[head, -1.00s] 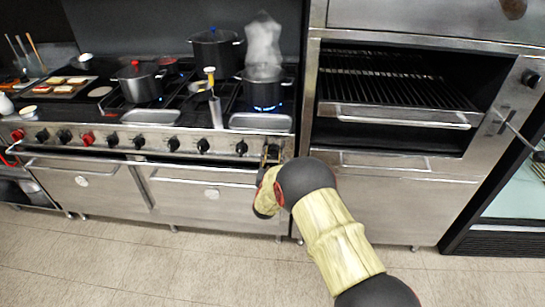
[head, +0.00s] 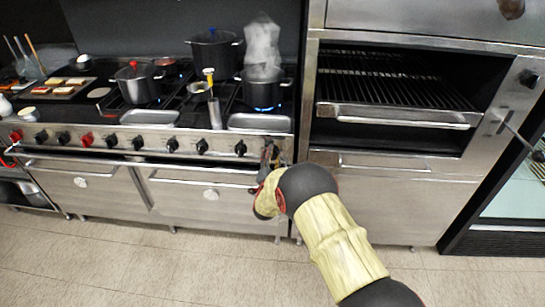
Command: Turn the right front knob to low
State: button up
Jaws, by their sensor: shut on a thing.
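The range (head: 110,140) has a row of knobs along its front panel, several black and some red. My gripper (head: 270,155) is at the right end of this panel, just right of the last clearly visible black knob (head: 240,148). It is shut on the right front knob, which the gripper hides; the knob's setting cannot be read. A steaming pot (head: 263,90) stands on the right front burner with a blue flame under it.
A dark tall pot (head: 213,50) and a red-knobbed pot (head: 139,84) stand on other burners. A broiler oven (head: 395,95) with racks is close on the right. The tiled floor (head: 130,260) in front is clear.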

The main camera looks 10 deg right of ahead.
jog(key=shift+m, duration=0.4)
jog(key=o, duration=1.2)
jog(key=shift+c, duration=0.2)
jog(key=shift+s, duration=0.1)
jog(key=v, duration=1.1)
jog(key=shift+s, duration=0.35)
jog(key=shift+a, duration=0.15)
